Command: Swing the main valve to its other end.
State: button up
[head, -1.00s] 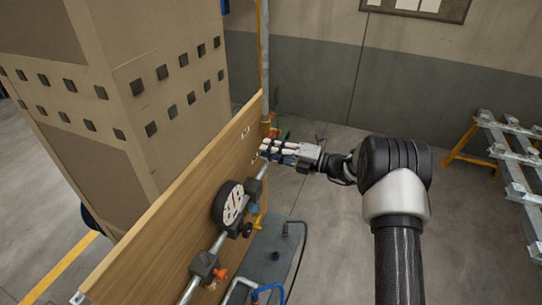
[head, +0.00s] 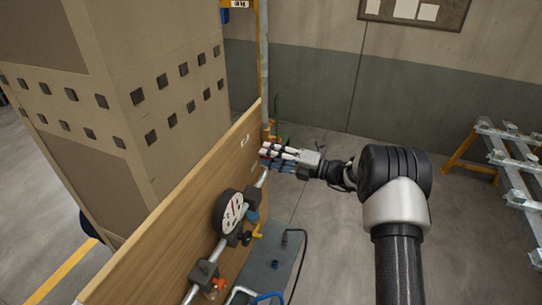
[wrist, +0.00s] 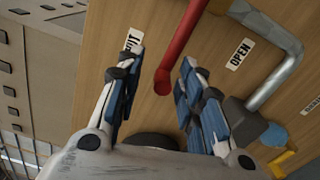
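The main valve's red lever (wrist: 178,48) shows in the wrist view, running from the top edge down to a rounded end between my fingers. My gripper (wrist: 165,62) is open, with one blue-padded finger on each side of the lever's end. Gaps show on both sides; I cannot tell the depth between fingers and lever. An OPEN label (wrist: 240,53) is on the board right of the lever, and a partly covered label (wrist: 131,42), apparently SHUT, is left by the left finger. In the head view my gripper (head: 270,155) is at the board's far end.
The wooden board (head: 165,230) carries a pipe (head: 218,248), a round gauge (head: 231,212), an orange-handled valve (head: 215,286) and a yellow handle (head: 257,233). A tall cardboard-coloured block (head: 150,60) stands behind it. The floor (head: 335,230) right of the board is mostly clear.

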jog(key=v, duration=1.2)
